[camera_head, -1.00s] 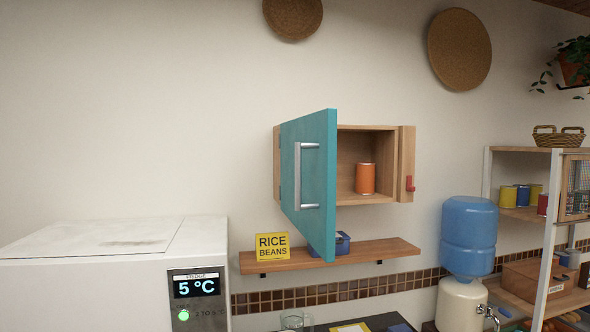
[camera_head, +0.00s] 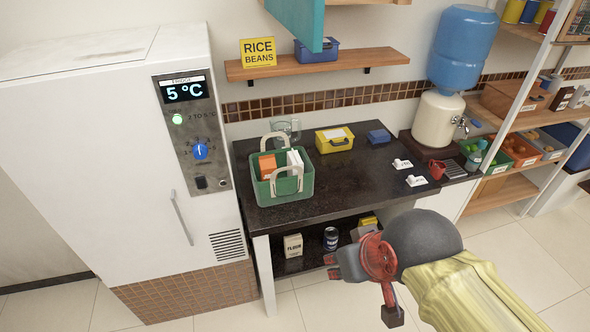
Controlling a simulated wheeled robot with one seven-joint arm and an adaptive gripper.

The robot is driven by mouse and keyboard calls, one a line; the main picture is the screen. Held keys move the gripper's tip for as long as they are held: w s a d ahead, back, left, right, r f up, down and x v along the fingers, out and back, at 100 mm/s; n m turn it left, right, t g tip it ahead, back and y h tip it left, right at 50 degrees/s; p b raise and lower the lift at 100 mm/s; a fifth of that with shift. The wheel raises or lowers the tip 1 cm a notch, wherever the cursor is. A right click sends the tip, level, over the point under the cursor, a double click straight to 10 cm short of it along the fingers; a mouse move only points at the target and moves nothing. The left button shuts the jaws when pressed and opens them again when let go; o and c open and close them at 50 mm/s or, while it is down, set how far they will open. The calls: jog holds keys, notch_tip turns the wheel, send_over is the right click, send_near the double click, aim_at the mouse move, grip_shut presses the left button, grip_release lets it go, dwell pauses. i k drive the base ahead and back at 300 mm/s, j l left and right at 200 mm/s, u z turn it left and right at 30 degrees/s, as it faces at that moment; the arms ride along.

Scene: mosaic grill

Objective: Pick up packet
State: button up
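The task does not say which packet is meant. A white packet labelled FLOUR (camera_head: 292,245) stands upright on the dark lower shelf under the counter. In the green basket (camera_head: 285,189) on the counter are an orange packet-like item (camera_head: 267,166) and white flat items (camera_head: 295,163). A white-and-yellow item (camera_head: 367,226) on the lower shelf is partly hidden behind my arm. My gripper (camera_head: 366,290) is in front of the counter at the lower right, right of the flour and apart from it. Its dark fingertips are spread, with nothing seen between them.
The black counter (camera_head: 345,190) also holds a yellow box (camera_head: 334,140), a blue item (camera_head: 378,136), a glass jug and white tags. A dark can (camera_head: 331,238) stands right of the flour. The white fridge (camera_head: 130,150) bounds the left. A water dispenser (camera_head: 438,115) and shelving stand right.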

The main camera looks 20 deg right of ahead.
aim_at(293, 157)
jog(key=i+l+u, duration=0.1)
jog(key=u, duration=0.25)
jog(key=i+l+u, duration=0.15)
jog(key=u, duration=0.2)
jog(key=i+l+u, duration=0.15)
jog(key=u, duration=0.2)
